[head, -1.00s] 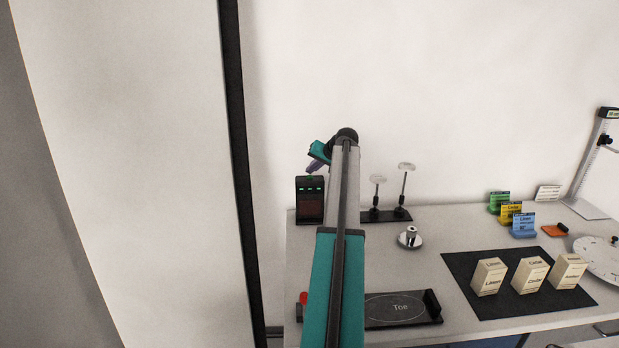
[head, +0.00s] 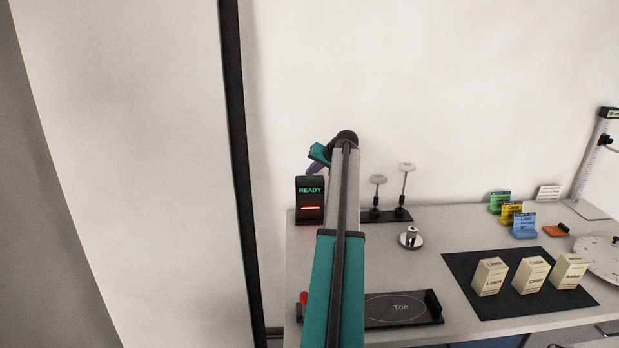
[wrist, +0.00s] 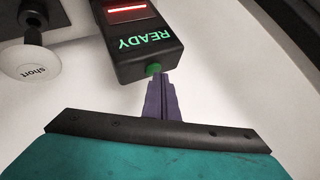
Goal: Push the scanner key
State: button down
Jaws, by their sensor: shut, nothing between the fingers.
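The scanner (head: 310,201) is a black upright box at the back left of the table, with a green READY display and a lit red line below it. In the wrist view the scanner (wrist: 133,50) shows upside down, and its green key (wrist: 153,70) sits on the end face nearest my gripper. My gripper (wrist: 158,78) is shut and empty, its purple fingertips at the green key. They look to be touching it or very close; I cannot tell which.
Two stands with pale round tops (head: 404,168) are just right of the scanner, one labelled "short" (wrist: 30,66).

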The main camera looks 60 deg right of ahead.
aim_at(312, 179)
jog(key=shift+r, duration=0.5)
jog(key=shift+r, duration=0.1)
dwell(0.3)
jog(key=shift+r+p, duration=1.05)
jog(key=shift+r, duration=1.9)
jog(key=shift+s+f, duration=0.1)
